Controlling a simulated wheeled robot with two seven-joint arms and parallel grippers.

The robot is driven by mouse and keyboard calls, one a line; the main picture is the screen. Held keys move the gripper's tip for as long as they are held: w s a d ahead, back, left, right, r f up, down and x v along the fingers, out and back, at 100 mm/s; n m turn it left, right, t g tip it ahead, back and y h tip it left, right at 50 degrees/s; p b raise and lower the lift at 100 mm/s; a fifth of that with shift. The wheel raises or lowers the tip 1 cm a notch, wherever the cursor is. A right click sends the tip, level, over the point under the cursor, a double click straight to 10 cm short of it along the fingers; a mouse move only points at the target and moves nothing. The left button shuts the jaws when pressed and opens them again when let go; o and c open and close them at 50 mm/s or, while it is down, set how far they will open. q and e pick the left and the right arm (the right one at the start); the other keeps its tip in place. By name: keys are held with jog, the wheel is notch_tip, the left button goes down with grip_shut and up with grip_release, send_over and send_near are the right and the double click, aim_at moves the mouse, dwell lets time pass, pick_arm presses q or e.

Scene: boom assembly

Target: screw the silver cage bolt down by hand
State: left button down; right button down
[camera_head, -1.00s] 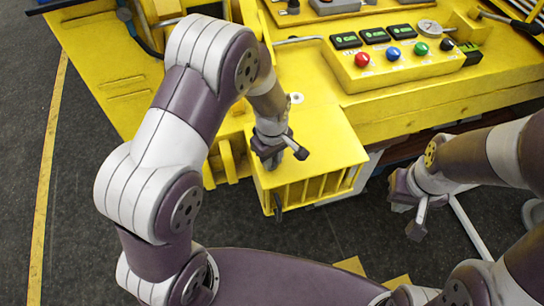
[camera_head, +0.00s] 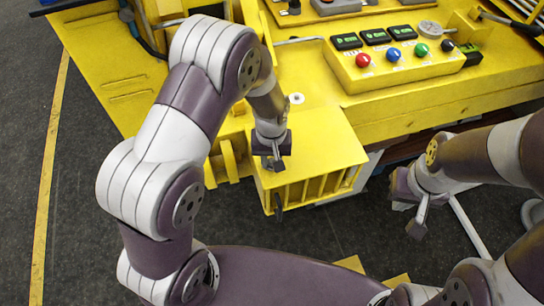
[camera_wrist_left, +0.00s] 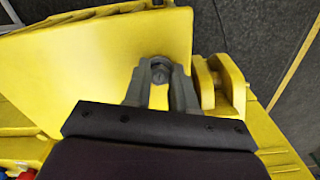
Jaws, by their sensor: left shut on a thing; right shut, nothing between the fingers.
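My left gripper (camera_head: 272,162) is over the top of the yellow cage box (camera_head: 325,140), pointing down at its left part. In the left wrist view its two grey fingers (camera_wrist_left: 160,82) close around a small round grey bolt head, the silver cage bolt (camera_wrist_left: 158,74), on the yellow surface. The head view hides the bolt behind the gripper. How far the bolt sits in its hole cannot be seen. My right gripper (camera_head: 418,222) is shut and empty, off to the right over the dark floor, apart from the box.
A control panel (camera_head: 405,62) with red, blue and green buttons stands on the yellow machine behind. A round silver fitting (camera_head: 296,98) sits on the yellow surface behind the gripper. A yellow bracket (camera_wrist_left: 222,85) stands beside the fingers.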

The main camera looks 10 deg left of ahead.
pick_arm(q)
jog(key=m, duration=0.4)
jog(key=shift+w+a+r+m+p, duration=0.1)
jog(key=shift+w+r+m+p, duration=0.05)
jog(key=shift+m+p, duration=0.15)
jog(key=m, duration=0.3)
jog(key=shift+a+m, duration=0.1)
jog(key=shift+m, duration=0.2)
jog(key=m, duration=0.4)
jog(key=shift+w+a+p, duration=0.1)
jog(key=shift+w+p, duration=0.1)
jog(key=shift+p, duration=0.15)
jog(key=m, duration=0.5)
jog(key=shift+w+r, duration=0.1)
jog(key=m, duration=0.3)
jog(key=shift+w+m, duration=0.1)
jog(key=shift+m, duration=0.2)
jog(key=m, duration=0.3)
jog(key=shift+w+m, duration=0.1)
jog(key=shift+m, duration=0.3)
jog(key=m, duration=0.3)
jog(key=shift+w+p, duration=0.1)
jog(key=shift+p, duration=0.2)
jog(key=shift+m, duration=2.1)
